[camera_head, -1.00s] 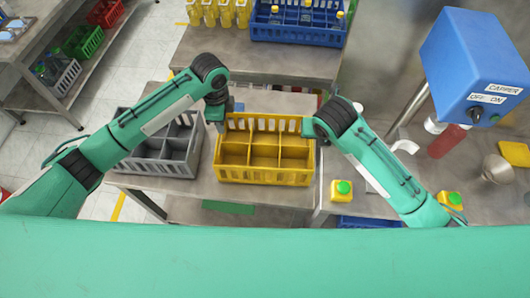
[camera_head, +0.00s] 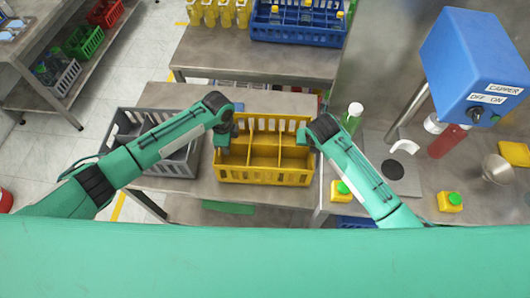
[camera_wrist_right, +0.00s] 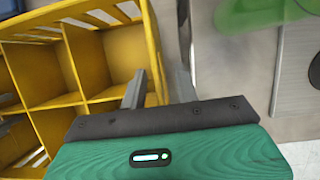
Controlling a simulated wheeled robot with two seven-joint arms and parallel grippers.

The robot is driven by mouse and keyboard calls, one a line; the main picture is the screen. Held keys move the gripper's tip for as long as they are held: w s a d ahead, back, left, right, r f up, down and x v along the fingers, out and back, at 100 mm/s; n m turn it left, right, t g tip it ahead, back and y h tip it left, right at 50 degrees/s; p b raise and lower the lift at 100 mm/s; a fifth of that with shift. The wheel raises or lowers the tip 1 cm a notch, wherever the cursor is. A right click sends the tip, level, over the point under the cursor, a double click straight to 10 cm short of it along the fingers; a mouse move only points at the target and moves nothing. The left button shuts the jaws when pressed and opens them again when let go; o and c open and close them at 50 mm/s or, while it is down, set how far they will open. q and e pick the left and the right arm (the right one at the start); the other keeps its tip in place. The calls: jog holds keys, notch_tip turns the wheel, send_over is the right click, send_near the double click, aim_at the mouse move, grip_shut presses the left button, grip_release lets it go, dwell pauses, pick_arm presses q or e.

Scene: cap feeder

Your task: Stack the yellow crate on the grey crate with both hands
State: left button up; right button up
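The yellow crate (camera_head: 264,177) stands upright on the table in the middle of the head view, with empty compartments showing. The grey crate (camera_head: 172,168) stands to its left, apart from it and partly hidden by my left arm. My left gripper (camera_head: 223,140) is at the yellow crate's left end; its finger gap is hard to see. My right gripper (camera_head: 303,137) is at the crate's right end. In the right wrist view its fingers (camera_wrist_right: 160,88) are apart, near the yellow crate's end wall (camera_wrist_right: 157,45), with no clear grip on it.
A blue capper (camera_head: 478,65) overhangs the right bench. A blue crate (camera_head: 298,32) stands on the back table, whose front part is clear.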

pick_arm(q)
grip_shut()
pick_arm(e)
grip_shut()
jog(key=shift+r, duration=0.1)
dwell(1.0)
